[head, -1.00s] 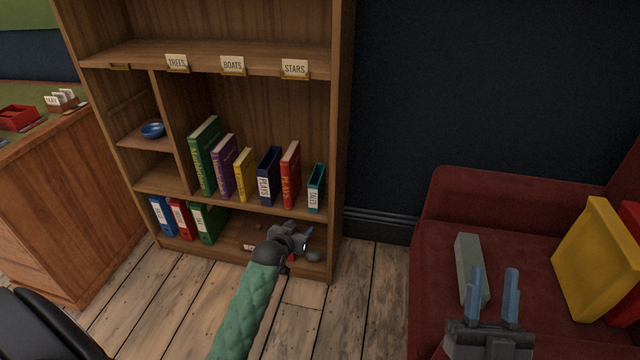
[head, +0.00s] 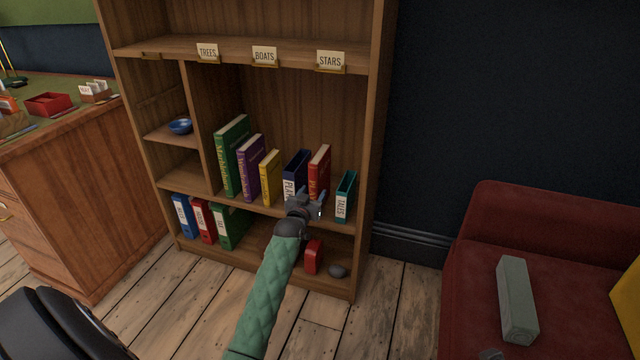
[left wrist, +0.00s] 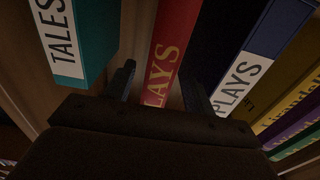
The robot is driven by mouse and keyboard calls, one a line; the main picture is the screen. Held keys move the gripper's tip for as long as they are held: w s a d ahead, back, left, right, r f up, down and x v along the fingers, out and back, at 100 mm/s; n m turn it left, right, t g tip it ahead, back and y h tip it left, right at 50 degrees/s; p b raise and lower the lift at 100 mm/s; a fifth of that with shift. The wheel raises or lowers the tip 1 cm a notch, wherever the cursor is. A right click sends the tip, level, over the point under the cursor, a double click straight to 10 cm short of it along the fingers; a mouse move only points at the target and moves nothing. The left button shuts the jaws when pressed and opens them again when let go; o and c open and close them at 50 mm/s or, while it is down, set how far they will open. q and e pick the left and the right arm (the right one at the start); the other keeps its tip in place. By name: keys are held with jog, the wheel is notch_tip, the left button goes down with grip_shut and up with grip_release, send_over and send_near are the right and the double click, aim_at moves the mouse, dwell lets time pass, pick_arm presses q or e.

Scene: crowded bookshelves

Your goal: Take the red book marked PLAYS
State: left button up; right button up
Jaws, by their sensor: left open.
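The red book marked PLAYS (head: 319,170) stands upright on the middle shelf, between a navy volume with a white PLAYS label (head: 295,170) and a teal TALES volume (head: 345,195). My left gripper (head: 309,205) is in front of the red book's lower spine and hides part of it. In the left wrist view, its open fingers (left wrist: 161,92) lie on either side of the red spine (left wrist: 166,55), which reads "LAYS" above the gripper body. I cannot tell whether they touch it. A small grey tip at the bottom edge may be my right gripper (head: 490,354).
Yellow (head: 270,178), purple (head: 249,168) and green (head: 231,160) books stand left of the navy one. Below are a red object (head: 313,257) and a grey stone (head: 337,271). A red sofa (head: 490,225) with a grey block (head: 516,300) is at right.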

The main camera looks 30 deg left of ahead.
pick_arm(q)
jog(key=w, duration=0.2)
jog(key=w+b, duration=0.1)
jog(key=shift+a+f, duration=0.3)
jog(key=shift+f, duration=0.1)
jog(key=shift+x, duration=0.85)
jog(key=shift+r, duration=0.15)
grip_shut()
